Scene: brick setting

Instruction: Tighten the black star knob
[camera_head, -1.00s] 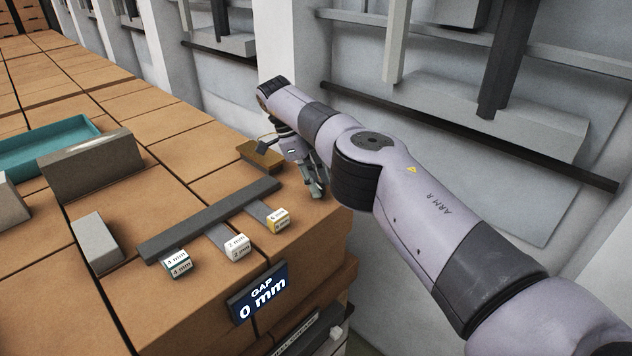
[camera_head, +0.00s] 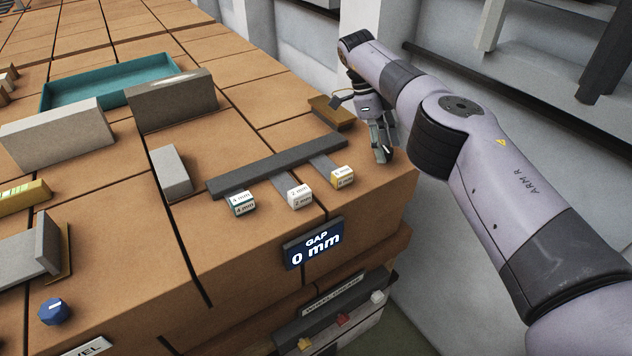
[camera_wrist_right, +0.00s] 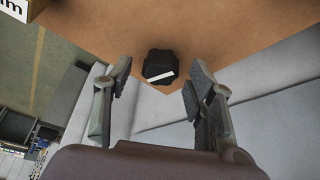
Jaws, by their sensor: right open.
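The black star knob (camera_wrist_right: 160,66) with a white mark on it lies on the brown surface near its corner in the right wrist view. It lies between and just beyond the fingertips of my right gripper (camera_wrist_right: 157,75), which is open and empty. In the head view my right gripper (camera_head: 383,150) points down near the right end of the brown block top. I cannot make out the black knob there; the gripper seems to hide it. My left gripper is in neither current view.
A dark bar (camera_head: 275,166) with small labelled blocks (camera_head: 299,196) lies left of my right gripper. A "GAP 0 mm" display (camera_head: 314,243) is on the front face. A blue knob (camera_head: 53,311), grey blocks (camera_head: 172,101) and a teal tray (camera_head: 112,82) stand further left.

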